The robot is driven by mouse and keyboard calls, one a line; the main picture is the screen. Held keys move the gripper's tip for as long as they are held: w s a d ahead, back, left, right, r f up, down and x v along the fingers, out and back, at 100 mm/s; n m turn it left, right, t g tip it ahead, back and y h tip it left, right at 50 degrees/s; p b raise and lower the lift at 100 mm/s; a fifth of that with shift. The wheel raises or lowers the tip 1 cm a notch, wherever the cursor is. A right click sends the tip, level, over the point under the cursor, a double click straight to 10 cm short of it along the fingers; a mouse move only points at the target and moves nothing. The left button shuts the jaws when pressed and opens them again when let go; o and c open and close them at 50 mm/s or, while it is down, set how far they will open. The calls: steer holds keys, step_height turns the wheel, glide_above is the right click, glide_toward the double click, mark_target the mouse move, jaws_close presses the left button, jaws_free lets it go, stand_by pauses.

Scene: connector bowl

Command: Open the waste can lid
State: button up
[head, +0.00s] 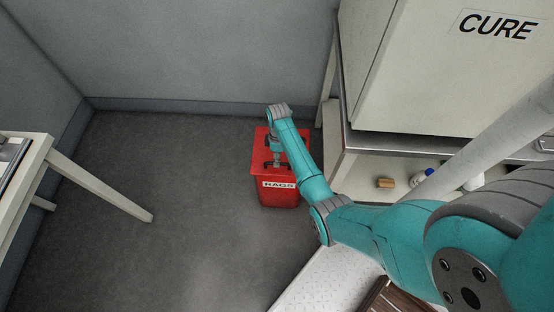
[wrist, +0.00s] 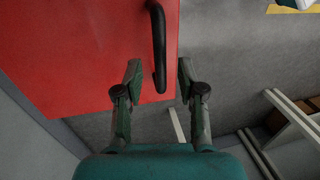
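The red waste can (head: 285,199) stands on the floor by the back wall, with a RAGS label on its front. Its red lid (head: 260,146) lies flat on top and looks shut; my arm hides part of it. In the wrist view the red lid (wrist: 85,50) fills the upper left, with a black bar handle (wrist: 158,45) along its right edge. My gripper (wrist: 160,78) is open, with one finger on each side of the handle's near end. No clear contact shows. In the head view my gripper (head: 277,160) is over the lid.
A white cabinet marked CURE (head: 440,70) stands on a bench right of the can. A small brown block (head: 385,183) and a white bottle (head: 420,178) sit on the shelf beneath. A pale table (head: 30,165) is at far left. The floor (head: 150,250) between is clear.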

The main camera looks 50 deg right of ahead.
steer(key=shift+s+a+f, duration=0.1)
steer(key=shift+a+f, duration=0.05)
steer(key=shift+f, duration=0.5)
jaws_close()
steer(key=shift+r, duration=0.1)
